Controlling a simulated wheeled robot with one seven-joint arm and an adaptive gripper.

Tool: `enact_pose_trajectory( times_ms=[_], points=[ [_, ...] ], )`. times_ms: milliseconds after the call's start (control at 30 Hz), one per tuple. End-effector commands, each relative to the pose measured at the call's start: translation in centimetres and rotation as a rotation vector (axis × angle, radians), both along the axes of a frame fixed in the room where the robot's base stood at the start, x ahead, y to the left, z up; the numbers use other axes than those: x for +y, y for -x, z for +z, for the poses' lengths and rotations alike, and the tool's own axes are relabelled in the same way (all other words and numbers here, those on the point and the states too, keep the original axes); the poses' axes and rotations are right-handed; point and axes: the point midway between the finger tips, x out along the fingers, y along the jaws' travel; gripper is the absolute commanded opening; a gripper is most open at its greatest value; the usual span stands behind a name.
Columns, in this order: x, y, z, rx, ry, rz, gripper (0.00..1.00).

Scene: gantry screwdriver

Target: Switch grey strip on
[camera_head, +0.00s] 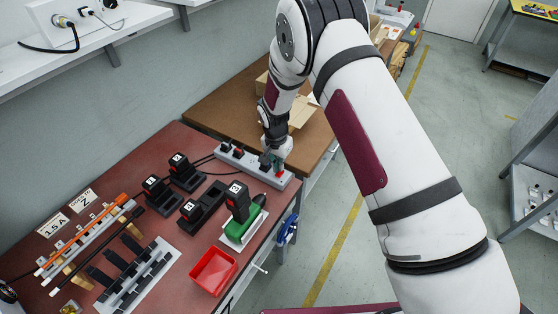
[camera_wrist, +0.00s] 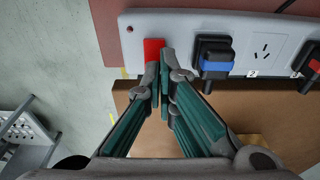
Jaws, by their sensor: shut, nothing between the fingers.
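The grey power strip (camera_head: 245,162) lies along the right part of the red bench top. In the wrist view its end (camera_wrist: 185,22) shows a red rocker switch (camera_wrist: 153,47) and a small dark red lamp (camera_wrist: 129,30) that looks unlit. My gripper (camera_head: 277,168) is shut and empty over the strip's right end. In the wrist view my fingertips (camera_wrist: 162,72) overlap the lower edge of the red switch; I cannot tell whether they touch it. The switch's tilt is not clear.
A black plug with a blue band (camera_wrist: 215,58) sits beside the switch. An empty socket (camera_wrist: 262,48) and another plug (camera_wrist: 312,65) follow. Chargers with batteries (camera_head: 186,172), a green-based tool (camera_head: 242,222) and a red bin (camera_head: 213,271) stand nearby on the bench.

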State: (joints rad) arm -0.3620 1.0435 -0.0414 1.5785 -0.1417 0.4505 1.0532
Motion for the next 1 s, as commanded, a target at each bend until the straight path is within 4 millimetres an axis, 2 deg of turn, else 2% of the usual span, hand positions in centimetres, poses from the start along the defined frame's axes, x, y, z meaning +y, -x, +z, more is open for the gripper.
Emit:
enact_pose_trajectory(
  times_ms=[300,600,1000],
  points=[
    [0.0,0.0,-0.1,0.000,0.000,0.000,0.00],
    [-0.5,-0.9,-1.5,0.050,-0.034,-0.006,0.00],
    [-0.8,-0.6,-1.6,0.083,-0.050,-0.002,0.00]
  ],
)
